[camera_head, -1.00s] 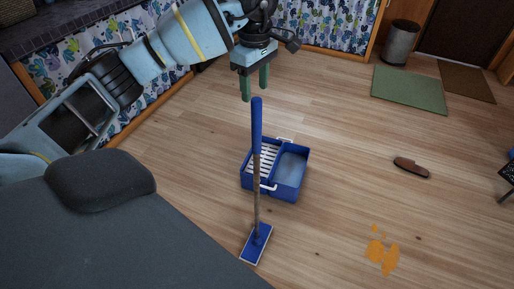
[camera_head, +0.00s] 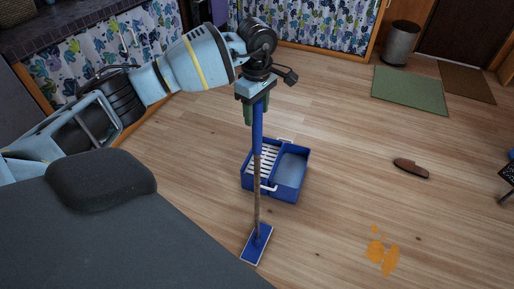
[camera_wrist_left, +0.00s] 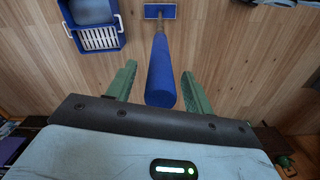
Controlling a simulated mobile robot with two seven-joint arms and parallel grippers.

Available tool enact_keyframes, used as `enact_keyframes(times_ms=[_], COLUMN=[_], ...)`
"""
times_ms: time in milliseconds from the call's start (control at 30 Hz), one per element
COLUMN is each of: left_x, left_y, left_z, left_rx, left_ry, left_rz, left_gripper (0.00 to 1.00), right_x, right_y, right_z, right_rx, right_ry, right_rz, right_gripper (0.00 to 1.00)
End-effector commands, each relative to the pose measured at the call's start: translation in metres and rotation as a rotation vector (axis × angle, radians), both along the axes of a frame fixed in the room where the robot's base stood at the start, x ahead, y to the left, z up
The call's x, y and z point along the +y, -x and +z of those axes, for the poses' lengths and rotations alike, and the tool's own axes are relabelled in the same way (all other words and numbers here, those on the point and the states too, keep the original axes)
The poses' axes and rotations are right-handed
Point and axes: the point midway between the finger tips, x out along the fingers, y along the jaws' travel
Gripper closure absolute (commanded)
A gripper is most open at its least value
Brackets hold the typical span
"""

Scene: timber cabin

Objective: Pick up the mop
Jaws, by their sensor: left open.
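The mop (camera_head: 257,165) stands upright on the wooden floor, with a blue grip at the top and a flat blue head at the bottom. In the left wrist view its blue handle end (camera_wrist_left: 161,80) points up at the camera, between the two green fingers. My left gripper (camera_head: 256,112) is at the top of the handle. In the left wrist view my left gripper (camera_wrist_left: 158,90) is open, with a gap on each side of the handle. My right gripper is not in view.
A blue mop bucket (camera_head: 287,176) with a white grate stands right behind the mop; it also shows in the left wrist view (camera_wrist_left: 96,22). An orange spill (camera_head: 382,254) and a brown slipper (camera_head: 411,167) lie on the floor to the right. A green mat (camera_head: 408,91) and a bin (camera_head: 401,42) are farther back.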

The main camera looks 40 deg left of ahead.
Motion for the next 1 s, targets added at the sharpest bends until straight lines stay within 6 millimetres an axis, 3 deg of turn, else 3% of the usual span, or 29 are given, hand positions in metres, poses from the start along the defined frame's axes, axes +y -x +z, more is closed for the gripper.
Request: enact_keyframes(times_ms=[233,633,1000], left_x=[0.0,0.0001,0.0001], left_y=[-0.0002,-0.0002,-0.0007], left_z=[-0.001,-0.0007,0.0024], left_rx=[-0.001,-0.001,-0.004], left_ry=[0.0,0.0,0.0], left_rz=[0.0,0.0,0.0], left_gripper=[0.49,1.0,1.0], right_x=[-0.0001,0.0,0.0], right_y=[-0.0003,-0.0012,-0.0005], right_z=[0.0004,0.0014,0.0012], right_rx=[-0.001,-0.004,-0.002], right_ry=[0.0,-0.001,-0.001], right_rz=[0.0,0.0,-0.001], right_gripper=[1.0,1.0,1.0])
